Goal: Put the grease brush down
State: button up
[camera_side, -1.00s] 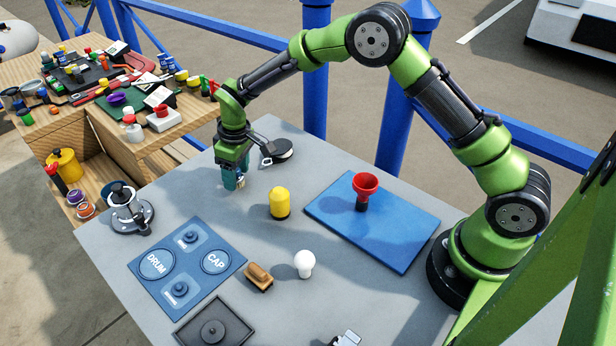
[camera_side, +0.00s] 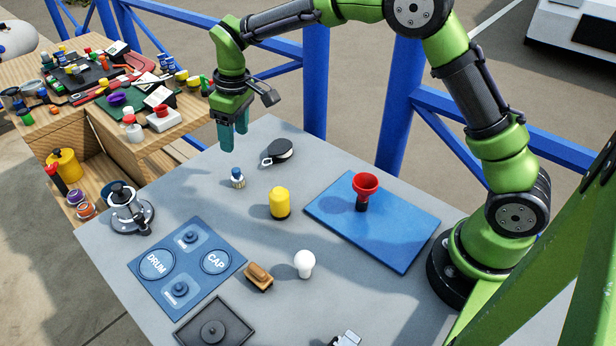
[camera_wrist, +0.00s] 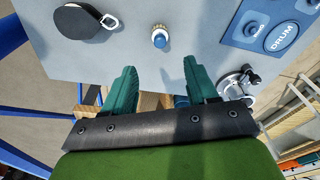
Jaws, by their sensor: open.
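A small brush with a blue top and a pale lower end, which I take for the grease brush (camera_side: 237,178), stands upright on the grey table (camera_side: 205,205) near its far edge. It also shows in the wrist view (camera_wrist: 159,38), ahead of the fingertips and apart from them. My gripper (camera_side: 233,143) is above the table, over and slightly behind the brush. Its two teal fingers are spread with nothing between them, as the wrist view (camera_wrist: 159,78) also shows.
A black round item (camera_side: 278,152) lies right of the brush, and a yellow cylinder (camera_side: 279,203) stands nearer. A red funnel (camera_side: 365,186) stands on a blue mat (camera_side: 400,240). A metal winch-like part (camera_side: 130,210) is at left, beside a blue DRUM/CAP panel (camera_side: 205,284).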

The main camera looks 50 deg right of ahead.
jog(key=s+d+r+m+t+y, duration=0.1)
jog(key=s+d+r+m+t, duration=0.15)
jog(key=s+r, duration=0.55)
jog(key=s+d+r+m+t, duration=0.2)
jog(key=s+d+r+m, duration=0.3)
jog(key=s, duration=0.6)
jog(key=s+f+t, duration=0.1)
jog(key=s, duration=0.7)
jog(key=shift+s+d+f+m, duration=0.3)
jog(key=shift+s+d+m, duration=0.05)
jog(key=shift+m, duration=0.1)
